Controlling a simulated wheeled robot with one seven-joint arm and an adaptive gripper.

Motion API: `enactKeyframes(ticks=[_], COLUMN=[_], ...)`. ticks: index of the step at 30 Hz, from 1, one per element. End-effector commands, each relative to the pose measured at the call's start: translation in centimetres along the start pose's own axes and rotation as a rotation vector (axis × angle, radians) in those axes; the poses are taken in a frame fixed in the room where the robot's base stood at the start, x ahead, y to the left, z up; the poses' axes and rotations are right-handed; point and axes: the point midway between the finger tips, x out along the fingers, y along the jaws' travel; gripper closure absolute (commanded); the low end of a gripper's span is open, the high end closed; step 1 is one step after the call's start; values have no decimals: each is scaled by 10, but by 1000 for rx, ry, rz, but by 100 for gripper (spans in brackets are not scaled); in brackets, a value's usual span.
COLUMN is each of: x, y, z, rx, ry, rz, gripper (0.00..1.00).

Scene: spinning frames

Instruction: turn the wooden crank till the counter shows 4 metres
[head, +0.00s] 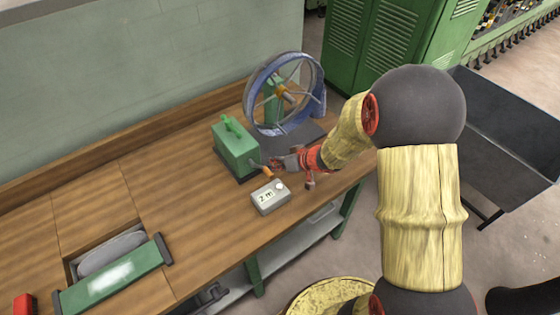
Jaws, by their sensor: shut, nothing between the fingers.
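The counter (270,203), a small pale box on the bench, has a display that reads 2 m. Just behind it a green box (234,152) carries the crank, whose short orange-brown wooden handle (268,173) points towards the counter. My gripper (280,163) comes in from the right with its fingers shut and nothing held. The fingertips are close beside the handle; I cannot tell whether they touch it. A large blue-rimmed spinning wheel (252,97) stands behind the box.
The wooden bench (185,195) is clear left of the green box. Further left lie a recessed grey oval part (112,252) and a green bar (110,278). A red object (24,304) is at the lower left corner. A grey metal bin (505,135) stands right of the bench.

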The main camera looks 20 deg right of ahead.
Motion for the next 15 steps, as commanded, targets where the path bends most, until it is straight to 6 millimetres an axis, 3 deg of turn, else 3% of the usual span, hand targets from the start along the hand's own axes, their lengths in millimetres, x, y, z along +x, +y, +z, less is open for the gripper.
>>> enactKeyframes(ticks=[15], x=[8], y=[0], z=[7], rx=[0], ry=[1], rz=[0], gripper=[100])
